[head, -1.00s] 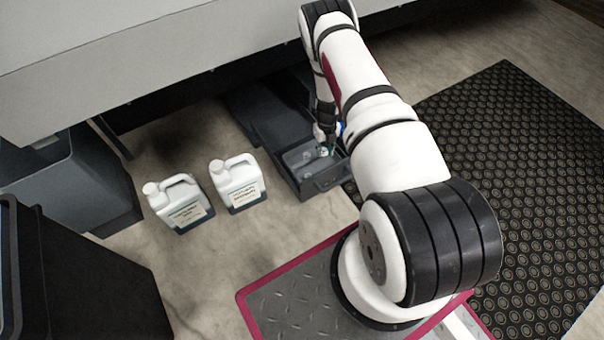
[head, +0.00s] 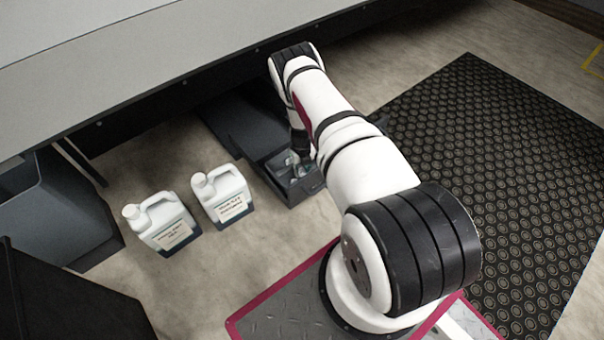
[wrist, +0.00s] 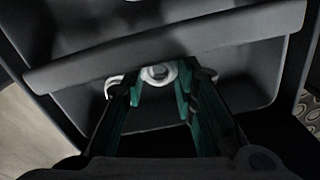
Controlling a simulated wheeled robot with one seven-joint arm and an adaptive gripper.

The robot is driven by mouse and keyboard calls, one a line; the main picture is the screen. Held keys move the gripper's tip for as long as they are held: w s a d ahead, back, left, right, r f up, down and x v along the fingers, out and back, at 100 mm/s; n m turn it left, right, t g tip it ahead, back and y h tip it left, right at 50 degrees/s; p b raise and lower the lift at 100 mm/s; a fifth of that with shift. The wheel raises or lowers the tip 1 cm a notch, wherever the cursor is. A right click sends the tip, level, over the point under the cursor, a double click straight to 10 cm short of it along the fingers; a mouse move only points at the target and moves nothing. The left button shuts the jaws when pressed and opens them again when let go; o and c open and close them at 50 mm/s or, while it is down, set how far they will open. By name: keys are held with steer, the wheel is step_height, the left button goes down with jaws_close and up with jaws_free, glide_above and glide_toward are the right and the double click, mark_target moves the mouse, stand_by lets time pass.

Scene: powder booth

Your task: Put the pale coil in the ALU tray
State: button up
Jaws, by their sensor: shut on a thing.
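The pale coil (wrist: 158,72) is a whitish ring between my fingertips in the wrist view, with part of it hidden behind the fingers. My gripper (wrist: 159,88) has dark green fingers and is shut on it. In the wrist view the coil is seen against an open dark grey bin (wrist: 255,92); I cannot tell whether it touches the bin. In the head view my gripper is largely hidden by the arm, at the open dark grey bin (head: 297,192) below the bench. No ALU label is readable, so I cannot tell which tray it is.
Two white jugs (head: 162,222) and (head: 222,194) stand on the floor left of the bin. The bench edge (head: 180,82) overhangs at the back. Dark bins (head: 70,210) stand at the left. A black studded mat (head: 490,170) lies at the right.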

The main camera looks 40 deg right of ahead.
mark_target(302, 171)
steer(key=shift+f, duration=0.35)
steer(key=shift+f, duration=0.2)
steer(key=o, duration=0.5)
steer(key=shift+o, duration=0.2)
steer(key=shift+r, duration=0.15)
step_height(302, 171, up, 12)
steer(key=p, duration=0.5)
